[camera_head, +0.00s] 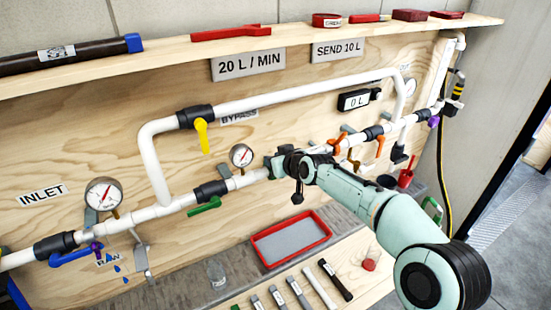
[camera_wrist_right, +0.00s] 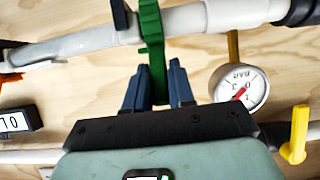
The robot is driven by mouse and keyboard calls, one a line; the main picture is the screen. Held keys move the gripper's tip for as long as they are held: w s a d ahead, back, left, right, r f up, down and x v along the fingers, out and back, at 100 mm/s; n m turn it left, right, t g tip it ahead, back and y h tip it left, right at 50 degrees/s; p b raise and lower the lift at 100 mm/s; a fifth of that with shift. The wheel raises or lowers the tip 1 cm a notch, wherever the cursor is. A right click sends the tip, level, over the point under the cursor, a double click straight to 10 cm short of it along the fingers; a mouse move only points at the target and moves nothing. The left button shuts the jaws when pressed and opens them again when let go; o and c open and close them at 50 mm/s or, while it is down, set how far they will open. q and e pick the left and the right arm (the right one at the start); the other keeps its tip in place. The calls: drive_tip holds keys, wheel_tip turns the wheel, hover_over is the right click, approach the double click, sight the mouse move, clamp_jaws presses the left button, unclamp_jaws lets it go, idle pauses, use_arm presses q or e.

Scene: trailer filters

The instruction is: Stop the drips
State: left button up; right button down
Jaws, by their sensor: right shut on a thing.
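My right gripper (camera_head: 277,167) is at the lower white pipe, right of the small gauge (camera_head: 241,155). In the right wrist view its blue fingers (camera_wrist_right: 157,88) are shut on a green part (camera_wrist_right: 152,45) that crosses the pipe (camera_wrist_right: 90,47). In the head view my gripper mostly hides that part. Blue drops (camera_head: 117,268) show by the RAW label, below the inlet pipe and a purple fitting (camera_head: 97,247). A blue handle (camera_head: 70,256) lies roughly along the inlet pipe. A green handle (camera_head: 204,206) hangs below the middle valve. The yellow bypass handle (camera_head: 202,136) points down. My left gripper is out of view.
A red-rimmed tray (camera_head: 325,236) and a clear jar (camera_head: 216,272) stand below the pipes. Several tools lie at the front, including a black-handled one (camera_head: 334,279). The shelf (camera_head: 160,64) holds a red tool (camera_head: 231,33) and a dark cylinder.

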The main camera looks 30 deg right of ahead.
drive_tip(key=c, duration=1)
unclamp_jaws()
drive_tip(key=shift+w+r, duration=0.1)
drive_tip(key=shift+c, duration=0.2)
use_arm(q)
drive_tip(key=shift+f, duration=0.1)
use_arm(e)
drive_tip(key=shift+s+r, duration=0.15)
drive_tip(key=shift+s, duration=0.3)
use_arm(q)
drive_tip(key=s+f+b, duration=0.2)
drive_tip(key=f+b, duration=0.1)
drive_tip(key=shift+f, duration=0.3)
use_arm(e)
drive_tip(key=v, duration=1.2)
drive_tip(key=shift+s, duration=0.2)
drive_tip(key=shift+r, duration=0.15)
